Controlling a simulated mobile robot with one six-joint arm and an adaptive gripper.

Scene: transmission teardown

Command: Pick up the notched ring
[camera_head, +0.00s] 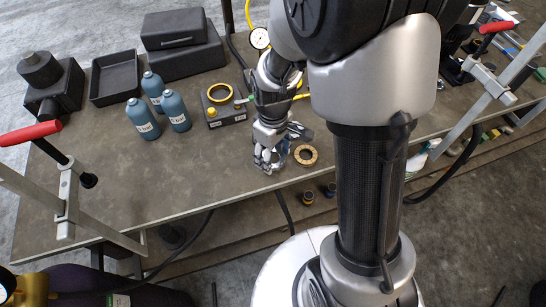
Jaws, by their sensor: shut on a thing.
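A flat bronze-coloured ring (306,154) with small marks or notches along its edge lies on the table near the front edge. My gripper (268,162) points down just left of it, low over the table. The gripper is shut on a small silvery, bluish part (281,155), largely hidden by the fingers, so its full shape is unclear. The bronze ring looks apart from the fingers. A yellow ring (220,93) sits on a dark block farther back.
Blue bottles (142,119) stand left of the dark block (226,114). A black tray (115,78) and dark cases (183,50) are at the back left. Red-handled clamps (30,133) flank the table (110,190). A gauge (260,38) stands behind my arm. The front left is clear.

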